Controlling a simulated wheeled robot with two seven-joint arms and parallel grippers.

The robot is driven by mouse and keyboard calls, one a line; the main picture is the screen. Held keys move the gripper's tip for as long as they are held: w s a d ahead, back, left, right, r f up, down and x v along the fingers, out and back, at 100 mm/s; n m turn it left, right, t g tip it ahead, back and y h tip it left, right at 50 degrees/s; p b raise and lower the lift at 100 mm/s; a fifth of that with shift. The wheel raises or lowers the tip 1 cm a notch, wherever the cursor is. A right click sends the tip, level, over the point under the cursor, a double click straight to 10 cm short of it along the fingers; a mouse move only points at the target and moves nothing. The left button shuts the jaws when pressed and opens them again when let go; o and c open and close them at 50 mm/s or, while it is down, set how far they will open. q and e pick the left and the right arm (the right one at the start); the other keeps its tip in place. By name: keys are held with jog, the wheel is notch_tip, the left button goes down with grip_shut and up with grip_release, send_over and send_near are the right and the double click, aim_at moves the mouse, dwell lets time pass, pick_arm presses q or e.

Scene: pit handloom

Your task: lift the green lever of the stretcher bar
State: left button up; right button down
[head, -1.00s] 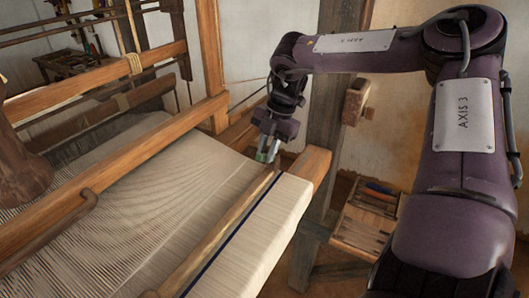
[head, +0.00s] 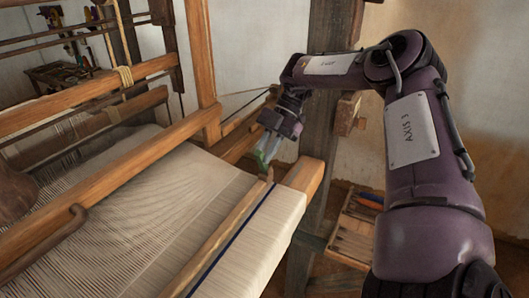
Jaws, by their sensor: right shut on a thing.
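The stretcher bar (head: 224,232) is a long, narrow wooden bar lying across the pale cloth near the front beam. My right gripper (head: 267,153) comes down from above at that end and is shut on the green lever. The fingers partly hide the lever and where it joins the bar. My left gripper is not in view.
The cloth-covered front beam (head: 262,235) runs along the bar's right side, ending at a wooden post (head: 325,130). A wooden tray (head: 353,235) with tools stands low at the right. Loom rails (head: 110,170) cross the left.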

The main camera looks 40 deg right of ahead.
jog(key=c, duration=1.3)
grip_release()
jog(key=shift+d, duration=0.1)
notch_tip(320, 180, up, 20)
jog(key=b, duration=0.3)
